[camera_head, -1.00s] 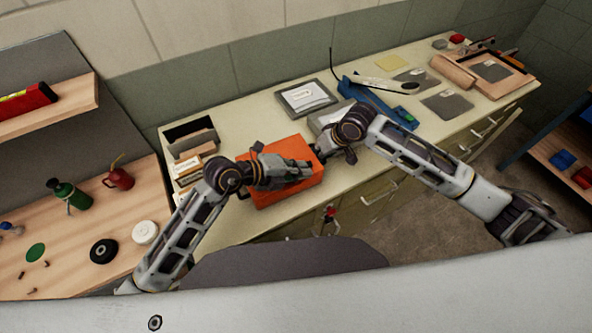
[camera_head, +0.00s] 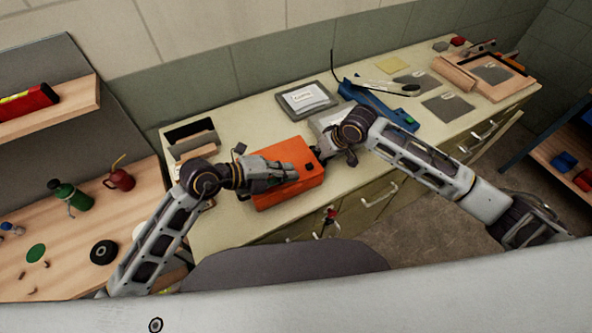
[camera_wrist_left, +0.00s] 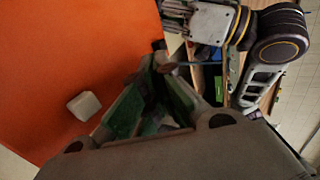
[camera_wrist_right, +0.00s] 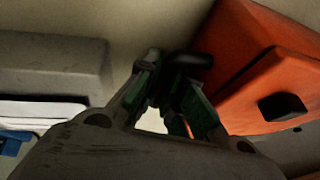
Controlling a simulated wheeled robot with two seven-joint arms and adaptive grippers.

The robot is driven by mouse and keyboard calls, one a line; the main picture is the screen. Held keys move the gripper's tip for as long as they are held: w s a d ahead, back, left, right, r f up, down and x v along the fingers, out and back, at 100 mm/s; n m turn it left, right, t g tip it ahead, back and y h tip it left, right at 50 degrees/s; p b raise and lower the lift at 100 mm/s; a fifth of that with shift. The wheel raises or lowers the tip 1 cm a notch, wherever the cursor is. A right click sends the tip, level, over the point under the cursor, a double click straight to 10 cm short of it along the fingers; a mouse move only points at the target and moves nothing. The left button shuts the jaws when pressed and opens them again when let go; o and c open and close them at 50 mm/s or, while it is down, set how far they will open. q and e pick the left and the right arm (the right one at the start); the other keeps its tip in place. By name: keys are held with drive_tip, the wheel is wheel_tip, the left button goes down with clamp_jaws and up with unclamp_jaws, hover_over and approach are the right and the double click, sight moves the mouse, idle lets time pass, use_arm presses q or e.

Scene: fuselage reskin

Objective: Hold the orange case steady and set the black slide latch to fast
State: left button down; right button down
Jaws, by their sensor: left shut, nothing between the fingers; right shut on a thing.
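The orange case (camera_head: 285,152) lies on the bench; its broad face fills the left of the left wrist view (camera_wrist_left: 70,60), with a small white square (camera_wrist_left: 84,105) on it. My left gripper (camera_head: 294,174) is over the case, shut and empty, fingertips close to its surface. My right gripper (camera_head: 320,155) is at the case's right end, shut on a small dark part (camera_wrist_right: 192,60) beside the case, mostly hidden by the fingers. A black square piece (camera_wrist_right: 283,107) shows on the orange side in the right wrist view; I cannot tell whether it is the slide latch or its setting.
A framed card (camera_head: 305,98) and a blue tool (camera_head: 375,98) lie behind on the bench. An open box (camera_head: 190,135) stands to the left. A wooden tray (camera_head: 490,75) is at the far right. A side shelf holds a green bottle (camera_head: 72,196) and a red can (camera_head: 120,178).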

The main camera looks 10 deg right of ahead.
use_arm(q)
drive_tip(key=shift+v, duration=3.45)
use_arm(e)
drive_tip(key=c, duration=1.5)
unclamp_jaws()
drive_tip(key=shift+r, duration=0.1)
drive_tip(key=shift+v, duration=5.9)
use_arm(q)
drive_tip(key=shift+s, duration=0.1)
use_arm(e)
drive_tip(key=shift+s, duration=0.15)
